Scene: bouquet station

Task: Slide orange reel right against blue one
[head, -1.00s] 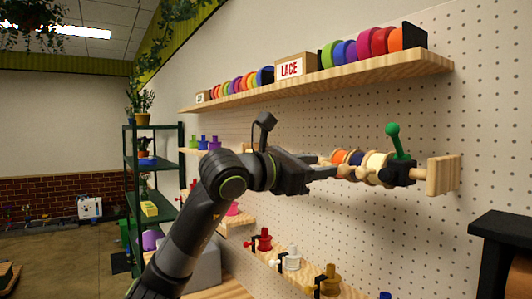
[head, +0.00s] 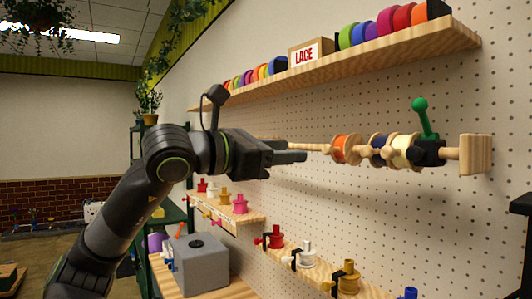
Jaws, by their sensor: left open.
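The orange reel (head: 346,149) hangs on a wooden rod (head: 305,147) that runs along the pegboard. The blue reel (head: 377,150) is to its right on the same rod, with a narrow gap showing between them. A cream reel (head: 403,151) sits right of the blue one, close beside a black clamp with a green lever (head: 421,108). My left gripper (head: 300,157) is open and empty, in front of the rod and left of the orange reel, apart from it. My right gripper is out of view.
A wooden block (head: 474,154) caps the rod's right end. Above is a shelf (head: 350,62) with coloured rolls and a LACE box (head: 310,51). Below are ledges with coloured spools (head: 276,237) and a grey box (head: 200,264). A dark edge stands at far right.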

